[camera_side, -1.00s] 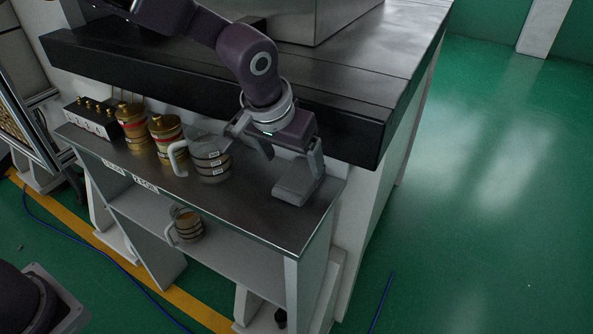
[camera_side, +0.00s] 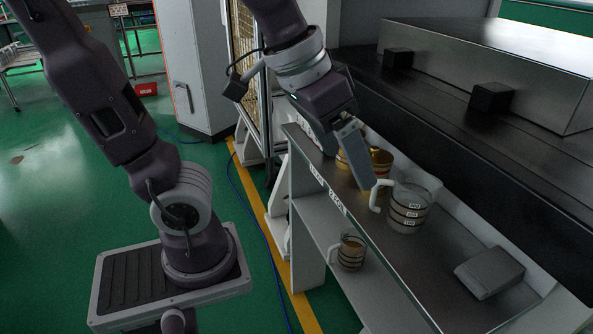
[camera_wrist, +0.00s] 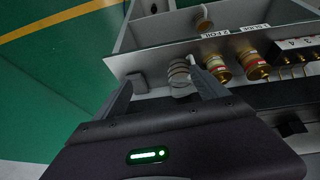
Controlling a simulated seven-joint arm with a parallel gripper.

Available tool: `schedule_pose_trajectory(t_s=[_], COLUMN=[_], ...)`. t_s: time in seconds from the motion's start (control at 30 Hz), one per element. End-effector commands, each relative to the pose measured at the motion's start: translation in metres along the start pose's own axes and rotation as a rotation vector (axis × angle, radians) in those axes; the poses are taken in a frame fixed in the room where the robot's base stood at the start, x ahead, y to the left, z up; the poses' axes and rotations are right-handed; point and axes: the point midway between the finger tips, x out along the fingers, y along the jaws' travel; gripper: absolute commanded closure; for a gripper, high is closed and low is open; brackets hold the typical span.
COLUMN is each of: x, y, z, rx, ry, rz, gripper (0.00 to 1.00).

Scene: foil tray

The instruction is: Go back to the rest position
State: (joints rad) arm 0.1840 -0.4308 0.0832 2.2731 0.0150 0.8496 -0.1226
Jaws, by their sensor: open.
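My gripper (camera_side: 350,165) is raised in front of the shelf in the side view, fingers pointing down. One finger clearly shows there. In the wrist view the two fingers of my gripper (camera_wrist: 160,74) stand wide apart with nothing held between them. A small grey tray-like block (camera_side: 490,271) lies on the metal shelf top (camera_side: 440,255) at its near right end, well apart from my gripper. The block also shows in the wrist view (camera_wrist: 137,82), near the left finger.
A clear banded measuring jug (camera_side: 408,210) stands close by my finger, its handle toward it. Gold canisters (camera_side: 379,160) are partly hidden behind the finger. A smaller jug (camera_side: 351,253) with brown contents stands on the lower shelf. A dark bench ledge (camera_side: 450,140) runs behind.

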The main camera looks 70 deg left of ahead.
Motion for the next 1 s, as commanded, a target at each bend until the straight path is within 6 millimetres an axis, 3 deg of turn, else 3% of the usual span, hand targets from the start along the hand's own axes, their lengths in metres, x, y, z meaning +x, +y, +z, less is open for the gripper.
schedule_pose_trajectory(t_s=[0.03, 0.1, 0.23, 1.0], x=[-0.008, -0.012, -0.011, -0.01], y=[-0.009, -0.016, -0.021, -0.021], z=[0.025, 0.053, 0.078, 0.08], rx=[0.002, 0.016, 0.03, 0.032], ry=[0.022, 0.038, 0.048, 0.048], rz=[-0.016, -0.039, -0.065, -0.066], gripper=[0.17, 0.17, 0.17, 0.17])
